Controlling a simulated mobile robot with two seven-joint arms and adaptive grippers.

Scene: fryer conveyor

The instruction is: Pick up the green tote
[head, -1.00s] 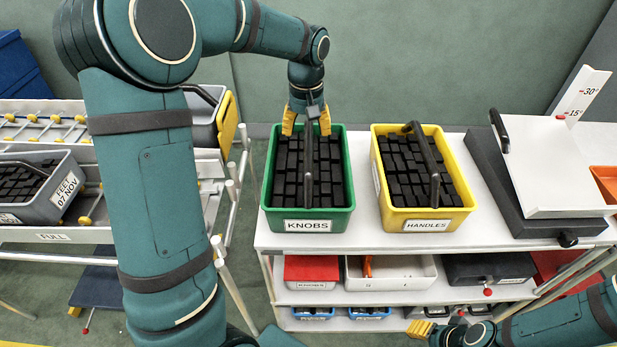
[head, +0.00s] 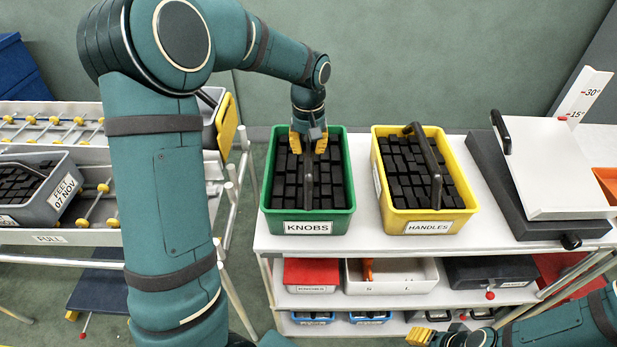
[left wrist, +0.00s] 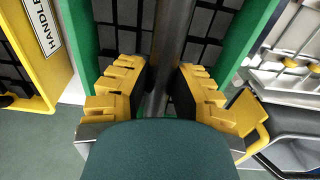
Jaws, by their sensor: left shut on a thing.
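The green tote (head: 346,190), labelled KNOBS and filled with black blocks, stands on the white top shelf. A dark bar handle (head: 309,185) arches over it from front to back. My left gripper (head: 308,143) is over the tote's far part, with its yellow fingers closed on the handle. In the left wrist view the handle (left wrist: 170,40) runs between the two finger pads (left wrist: 158,90), and the green walls (left wrist: 240,40) show on both sides. The tote looks level and rests on the shelf. My right gripper (head: 420,334) is low at the bottom edge, small and away from the tote; its opening is unclear.
A yellow tote (head: 463,215) labelled HANDLES stands close to the right of the green one. A grey slab with a white plate (head: 560,170) is farther right. Lower shelves hold several bins. A roller rack (head: 50,238) with grey totes stands at left.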

